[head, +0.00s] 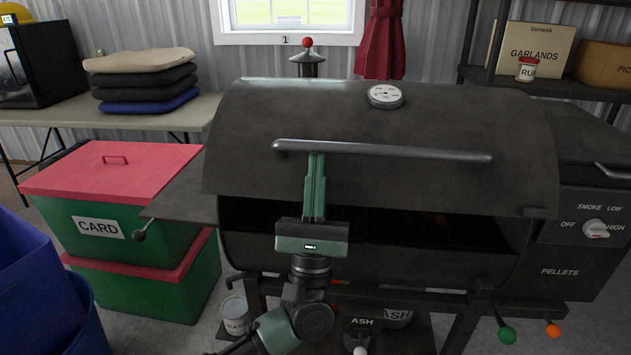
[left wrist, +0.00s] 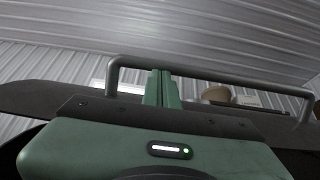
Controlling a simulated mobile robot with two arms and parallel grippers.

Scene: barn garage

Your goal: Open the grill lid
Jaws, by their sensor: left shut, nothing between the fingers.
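The grill (head: 370,255) stands in the middle of the head view. Its dark curved lid (head: 400,125) is partly raised, with a dark gap showing between its lower edge and the grill body. A long grey handle bar (head: 400,151) runs across the lid's front; it also shows in the left wrist view (left wrist: 225,78). My left gripper (head: 316,162) points up at the left part of the bar. Its green fingers (left wrist: 161,88) are shut with nothing between them. Their tips meet the bar in the picture; whether they touch it I cannot tell. My right gripper is not in view.
Green bins with red lids (head: 125,170) stand left of the grill, near a side shelf (head: 180,205). A table with stacked cushions (head: 142,80) is behind. A pellet hopper with a control knob (head: 596,229) is at the right. A dark shelf (head: 555,86) stands behind it.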

